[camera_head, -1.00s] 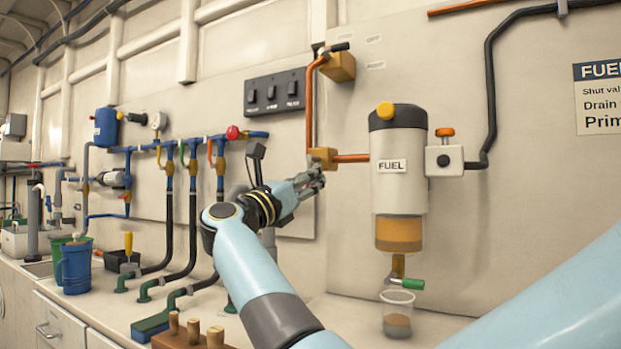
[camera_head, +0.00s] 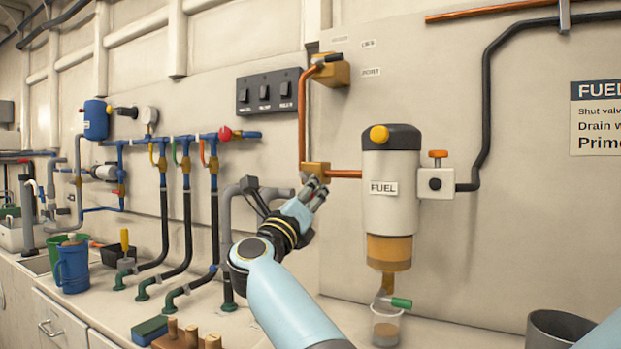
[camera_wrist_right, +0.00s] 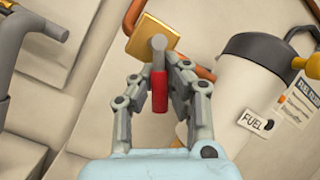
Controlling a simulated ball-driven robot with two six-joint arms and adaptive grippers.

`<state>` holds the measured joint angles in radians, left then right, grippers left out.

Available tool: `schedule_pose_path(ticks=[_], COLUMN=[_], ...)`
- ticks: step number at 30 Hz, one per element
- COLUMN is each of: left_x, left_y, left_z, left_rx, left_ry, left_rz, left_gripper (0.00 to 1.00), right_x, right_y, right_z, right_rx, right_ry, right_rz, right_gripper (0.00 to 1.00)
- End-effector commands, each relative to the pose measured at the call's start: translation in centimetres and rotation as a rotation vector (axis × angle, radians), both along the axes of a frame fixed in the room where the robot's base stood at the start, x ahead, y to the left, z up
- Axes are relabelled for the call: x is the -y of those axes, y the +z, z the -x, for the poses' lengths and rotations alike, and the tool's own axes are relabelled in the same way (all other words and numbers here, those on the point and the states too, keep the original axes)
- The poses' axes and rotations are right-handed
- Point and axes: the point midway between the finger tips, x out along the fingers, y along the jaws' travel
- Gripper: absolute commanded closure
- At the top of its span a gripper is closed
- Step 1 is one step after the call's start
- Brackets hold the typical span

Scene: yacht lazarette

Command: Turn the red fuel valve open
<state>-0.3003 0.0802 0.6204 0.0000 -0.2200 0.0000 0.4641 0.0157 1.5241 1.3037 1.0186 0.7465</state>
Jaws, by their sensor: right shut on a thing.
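The red fuel valve handle (camera_wrist_right: 159,92) shows in the right wrist view, on a grey lever end in front of a brass valve block (camera_wrist_right: 152,36). My right gripper (camera_wrist_right: 160,88) is shut on this red handle, a finger on each side. In the head view my right gripper (camera_head: 317,190) is just below the brass block (camera_head: 316,169), which joins two copper pipes left of the white FUEL filter (camera_head: 389,212). The handle is hidden there by the fingers. My left gripper is not in view.
Another brass valve (camera_head: 334,70) with a dark lever sits above. A switch panel (camera_head: 270,93) is upper left. Grey pipes (camera_head: 232,203) stand close left of the gripper. A clear cup (camera_head: 386,326) is under the filter, and a grey container (camera_head: 558,329) is at lower right.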

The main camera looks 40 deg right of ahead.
Motion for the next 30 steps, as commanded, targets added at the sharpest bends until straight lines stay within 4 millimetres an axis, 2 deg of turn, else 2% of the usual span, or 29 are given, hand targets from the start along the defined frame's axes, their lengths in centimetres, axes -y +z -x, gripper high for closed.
schedule_pose_path(ticks=[1, 5, 19, 20, 26, 30], left_x=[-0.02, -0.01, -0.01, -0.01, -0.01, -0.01], left_y=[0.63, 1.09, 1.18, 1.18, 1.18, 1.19], left_z=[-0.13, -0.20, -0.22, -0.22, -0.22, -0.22], left_rx=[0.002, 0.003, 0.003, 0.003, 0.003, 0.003], left_ry=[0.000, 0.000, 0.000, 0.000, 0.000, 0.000], left_rz=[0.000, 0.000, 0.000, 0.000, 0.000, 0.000], left_gripper=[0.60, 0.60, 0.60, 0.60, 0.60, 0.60], right_x=[-0.01, 0.01, 0.01, 0.01, 0.03, 0.06], right_y=[0.22, 0.17, -0.08, -0.07, -0.01, 0.04], right_z=[0.09, 0.13, 0.14, 0.14, 0.15, 0.16], right_rx=[-0.017, -0.045, -0.060, -0.060, -0.059, -0.058], right_ry=[0.000, 0.001, 0.001, 0.001, 0.001, 0.001], right_rz=[0.005, 0.017, 0.023, 0.023, 0.023, 0.023], right_gripper=[1.00, 1.00, 1.00, 0.89, 0.63, 0.61])
